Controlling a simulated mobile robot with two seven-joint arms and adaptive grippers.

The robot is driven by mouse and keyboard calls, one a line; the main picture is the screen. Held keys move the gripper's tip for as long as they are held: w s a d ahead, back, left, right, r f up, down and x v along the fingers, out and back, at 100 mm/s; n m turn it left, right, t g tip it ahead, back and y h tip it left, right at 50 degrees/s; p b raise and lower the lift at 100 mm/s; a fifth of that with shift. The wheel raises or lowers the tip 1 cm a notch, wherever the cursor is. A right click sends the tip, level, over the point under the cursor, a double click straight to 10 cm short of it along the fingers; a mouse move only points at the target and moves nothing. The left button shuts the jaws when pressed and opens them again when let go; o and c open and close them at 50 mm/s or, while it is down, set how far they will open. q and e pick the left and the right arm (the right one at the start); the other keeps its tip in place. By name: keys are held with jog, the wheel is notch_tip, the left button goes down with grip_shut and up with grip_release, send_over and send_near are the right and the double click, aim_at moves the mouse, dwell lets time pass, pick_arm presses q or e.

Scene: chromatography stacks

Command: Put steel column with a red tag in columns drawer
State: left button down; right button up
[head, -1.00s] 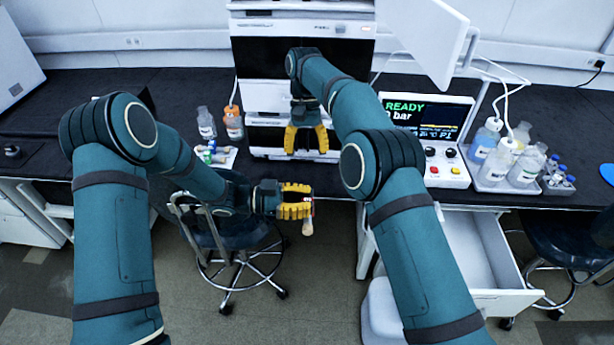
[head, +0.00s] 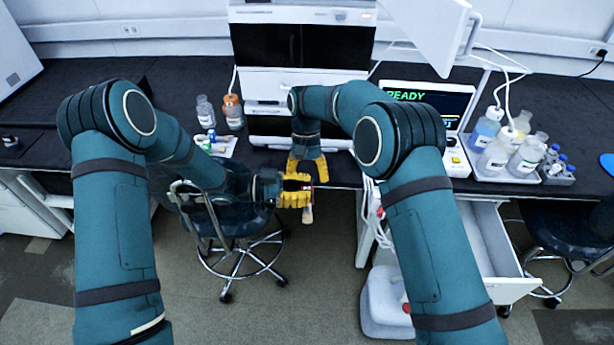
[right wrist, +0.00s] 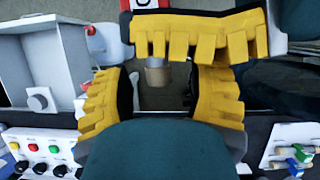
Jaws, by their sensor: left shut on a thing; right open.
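My left gripper (head: 297,190) is shut on a steel column (head: 308,214), whose tan end sticks out below the yellow fingers in the head view. A bit of red shows at the column's upper part. In the right wrist view a red-and-white tag (right wrist: 148,5) shows beside the left gripper (right wrist: 195,35), and the column's end (right wrist: 157,73) lies between the right fingers. My right gripper (head: 308,165) is open, just behind the left one; it also shows open in the right wrist view (right wrist: 160,95). An open white drawer (head: 515,284) is under the bench at right; its visible inside looks empty.
The chromatography stack (head: 300,93) stands on the black bench. A tray of bottles (head: 512,178) is at right. A stool (head: 225,215) is below the left arm. My right arm crosses before the drawer's left side.

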grip_shut()
pick_arm(q)
jog(key=c, duration=0.9)
grip_release()
jog(key=shift+c, duration=0.2)
